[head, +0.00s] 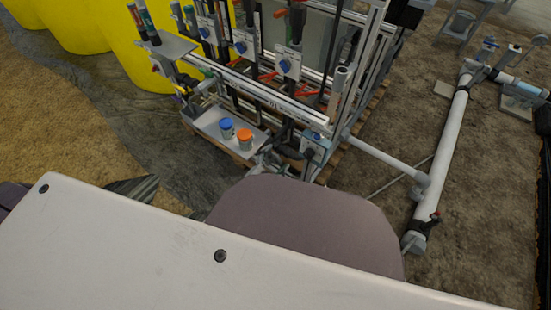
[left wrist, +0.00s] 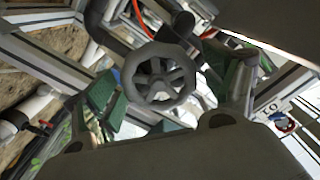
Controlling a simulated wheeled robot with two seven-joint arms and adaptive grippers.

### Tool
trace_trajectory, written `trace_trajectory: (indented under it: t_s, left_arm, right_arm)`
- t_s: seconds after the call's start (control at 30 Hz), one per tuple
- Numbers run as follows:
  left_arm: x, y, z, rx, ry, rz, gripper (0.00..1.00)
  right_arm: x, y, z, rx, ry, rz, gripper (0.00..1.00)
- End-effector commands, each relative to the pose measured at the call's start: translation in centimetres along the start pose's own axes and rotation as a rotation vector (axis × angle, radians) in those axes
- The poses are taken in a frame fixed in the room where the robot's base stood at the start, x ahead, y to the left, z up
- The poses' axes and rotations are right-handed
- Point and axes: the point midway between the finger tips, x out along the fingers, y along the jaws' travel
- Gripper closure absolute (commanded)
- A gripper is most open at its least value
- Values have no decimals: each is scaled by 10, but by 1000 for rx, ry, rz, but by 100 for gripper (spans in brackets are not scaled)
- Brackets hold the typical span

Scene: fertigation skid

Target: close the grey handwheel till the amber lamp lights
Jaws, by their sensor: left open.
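The grey handwheel (left wrist: 158,76), a spoked round wheel, shows near the middle of the left wrist view. My left gripper (left wrist: 168,90) is open, with one green-padded finger on each side of the wheel. Both fingers look apart from the rim; whether they are level with it in depth I cannot tell. In the head view, my own pale arm and grey link cover the lower part, and the handwheel is not clearly made out. A small grey-blue box (head: 316,148) sits at the skid's near corner. I cannot make out an amber lamp. My right gripper is not in view.
The skid's metal rail (head: 270,97) carries several dosing units. A grey tray (head: 208,122) holds a blue-capped jar (head: 226,128) and an orange-capped jar (head: 245,139). Yellow tanks (head: 140,55) stand behind. A white pipe (head: 440,155) runs along the right; bare ground lies around it.

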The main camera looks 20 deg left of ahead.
Motion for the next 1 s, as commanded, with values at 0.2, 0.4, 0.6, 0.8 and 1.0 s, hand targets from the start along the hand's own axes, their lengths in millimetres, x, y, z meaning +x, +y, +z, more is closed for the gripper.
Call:
trace_trajectory:
  t_s: [0.2,0.4,0.6,0.8,1.0]
  left_arm:
    - [-2,0,0,0,0,0,16]
    - [-10,0,1,0,-1,0,16]
    - [-27,0,1,0,-1,1,16]
    - [-47,1,0,-1,-1,1,16]
    - [-68,0,0,0,-1,0,16]
  right_arm:
    - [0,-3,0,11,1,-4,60]
    - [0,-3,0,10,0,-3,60]
    - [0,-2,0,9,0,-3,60]
    - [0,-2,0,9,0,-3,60]
    - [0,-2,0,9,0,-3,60]
